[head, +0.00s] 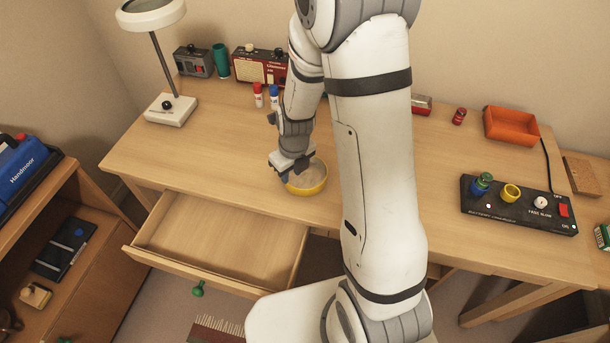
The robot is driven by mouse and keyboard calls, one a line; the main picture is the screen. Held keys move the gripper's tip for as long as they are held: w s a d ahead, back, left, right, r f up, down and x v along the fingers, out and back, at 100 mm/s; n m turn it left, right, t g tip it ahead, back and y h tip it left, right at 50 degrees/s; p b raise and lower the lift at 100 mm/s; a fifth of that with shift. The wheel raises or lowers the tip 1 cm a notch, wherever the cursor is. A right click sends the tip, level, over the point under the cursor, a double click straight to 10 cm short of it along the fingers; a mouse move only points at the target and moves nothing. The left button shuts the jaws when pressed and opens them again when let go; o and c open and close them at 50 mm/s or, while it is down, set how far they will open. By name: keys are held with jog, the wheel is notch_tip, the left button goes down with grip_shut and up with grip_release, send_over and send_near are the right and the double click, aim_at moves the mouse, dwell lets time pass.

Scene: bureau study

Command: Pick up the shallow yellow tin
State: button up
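The shallow yellow tin (314,190) is a round, open dish with a pale inside. It sits on the desk near the front edge, above the right part of the open drawer. My gripper (293,172) points down at the tin's left and back rim, and its fingers overlap the rim in the head view. The finger gap is too small and too covered to tell whether it is shut on the rim. My arm hides part of the tin's surroundings on the right.
An open, empty drawer (215,240) juts out below the desk (225,160). A lamp (170,109), red radio (258,66), glue sticks (258,92) and teal cup (221,60) stand at the back left. An orange tray (511,127) and black control box (520,207) are on the right.

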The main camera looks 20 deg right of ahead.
aim_at(305, 175)
jog(key=f, duration=0.4)
jog(key=w+a+f, duration=0.1)
jog(key=f, duration=0.1)
jog(key=shift+d, duration=0.1)
jog(key=shift+c, duration=0.3)
grip_shut()
